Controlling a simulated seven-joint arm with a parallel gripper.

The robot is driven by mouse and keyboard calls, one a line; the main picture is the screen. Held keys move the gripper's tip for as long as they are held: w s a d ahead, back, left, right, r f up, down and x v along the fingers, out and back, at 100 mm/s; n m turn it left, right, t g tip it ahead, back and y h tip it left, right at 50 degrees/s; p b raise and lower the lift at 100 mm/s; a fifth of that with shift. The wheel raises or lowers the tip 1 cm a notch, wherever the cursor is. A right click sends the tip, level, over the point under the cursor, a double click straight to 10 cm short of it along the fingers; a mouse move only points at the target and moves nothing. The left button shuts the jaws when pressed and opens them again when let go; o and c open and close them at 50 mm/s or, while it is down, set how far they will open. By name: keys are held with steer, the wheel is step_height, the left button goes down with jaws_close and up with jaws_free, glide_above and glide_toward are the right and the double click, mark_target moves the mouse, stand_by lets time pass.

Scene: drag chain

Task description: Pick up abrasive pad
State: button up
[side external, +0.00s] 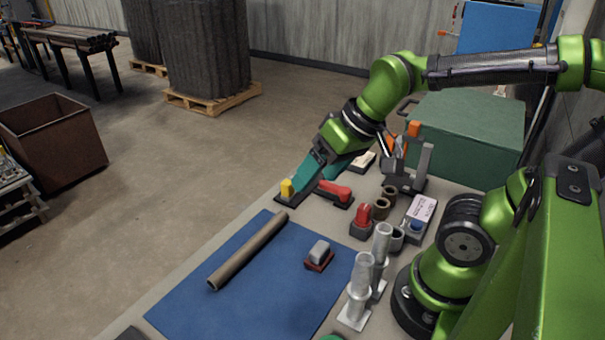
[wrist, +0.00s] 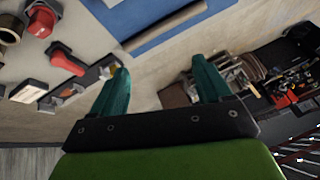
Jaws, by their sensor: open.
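I cannot tell for sure which item is the abrasive pad. One candidate is a grey block on a red base (side external: 319,254), lying on the blue mat (side external: 215,299). Another is a pale block on a dark base (side external: 363,160), near the green case; it also shows at the left of the wrist view (wrist: 27,91). My gripper (side external: 314,180) has teal fingers, spread apart, above the far table edge near a yellow-topped tool (side external: 287,188) and a red-handled tool (side external: 335,192). In the wrist view my gripper (wrist: 161,70) has nothing between its fingers.
A brown tube (side external: 248,250) lies across the mat. Two upright metal cylinders (side external: 362,280), a red knob (side external: 362,220), brown rings (side external: 382,207) and a white box (side external: 421,208) crowd the right side. A large green case (side external: 465,135) stands behind. Much of the mat is bare.

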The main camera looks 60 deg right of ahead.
step_height(320, 180, down, 4)
steer(key=n+g+h, duration=0.1)
steer(key=n+g, duration=0.2)
steer(key=n, duration=0.6)
steer(key=n+g+h, duration=0.1)
steer(key=n+g, duration=0.2)
steer(key=n, duration=0.9)
glide_above(320, 248)
step_height(320, 248, down, 12)
steer(key=shift+s+a+r, duration=0.1)
steer(key=shift+a+r, duration=0.05)
steer(key=shift+r, duration=0.1)
steer(key=shift+f, duration=2.95)
steer(key=shift+c, duration=0.2)
steer(key=c, duration=1.1)
steer(key=shift+r, duration=5.1)
